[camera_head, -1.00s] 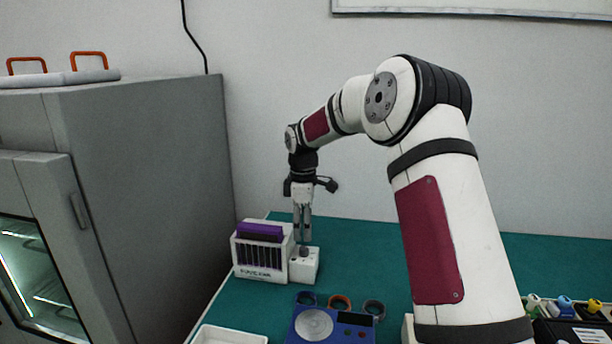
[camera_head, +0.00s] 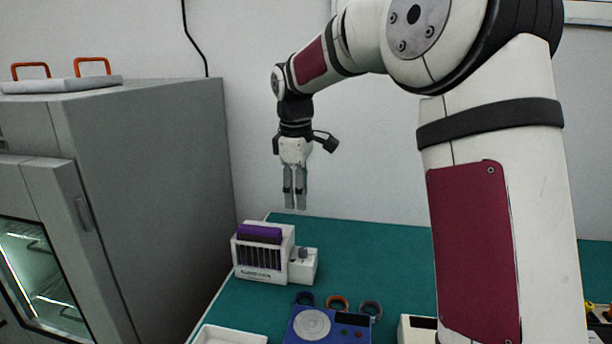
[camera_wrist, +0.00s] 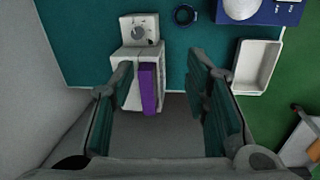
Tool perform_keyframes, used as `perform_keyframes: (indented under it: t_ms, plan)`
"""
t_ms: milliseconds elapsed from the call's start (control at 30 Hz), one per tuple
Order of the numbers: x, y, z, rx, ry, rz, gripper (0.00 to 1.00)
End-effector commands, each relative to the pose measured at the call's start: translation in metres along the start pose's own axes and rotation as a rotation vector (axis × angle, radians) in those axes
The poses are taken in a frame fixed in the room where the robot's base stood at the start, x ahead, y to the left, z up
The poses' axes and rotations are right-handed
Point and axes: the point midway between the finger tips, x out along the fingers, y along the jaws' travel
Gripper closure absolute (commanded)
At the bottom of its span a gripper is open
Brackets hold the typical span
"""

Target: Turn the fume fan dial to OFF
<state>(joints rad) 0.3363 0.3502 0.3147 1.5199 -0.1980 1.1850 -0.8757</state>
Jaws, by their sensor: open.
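The fume fan (camera_head: 262,270) is a white unit with a dark slotted front and a purple block on top, at the left end of the green bench. Its grey dial (camera_head: 303,253) stands on a small white box at its right side. In the wrist view the dial (camera_wrist: 140,32) is seen on the white box face with small marks around it, too small to read.
A blue device with a round plate (camera_head: 313,323) and several dark and orange rings (camera_head: 337,301) lie to the right. A white tray (camera_head: 230,336) is at the front. A tall grey cabinet (camera_head: 150,200) borders the bench on the left.

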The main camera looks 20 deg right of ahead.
Motion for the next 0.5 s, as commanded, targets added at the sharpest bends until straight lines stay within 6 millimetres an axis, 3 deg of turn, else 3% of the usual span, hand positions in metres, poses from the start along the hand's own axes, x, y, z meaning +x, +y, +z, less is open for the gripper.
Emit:
perform_keyframes:
  t_ms: [500]
  plan:
    - [-0.065, -0.064, 0.026, 0.155, 0.021, 0.073, 0.57]
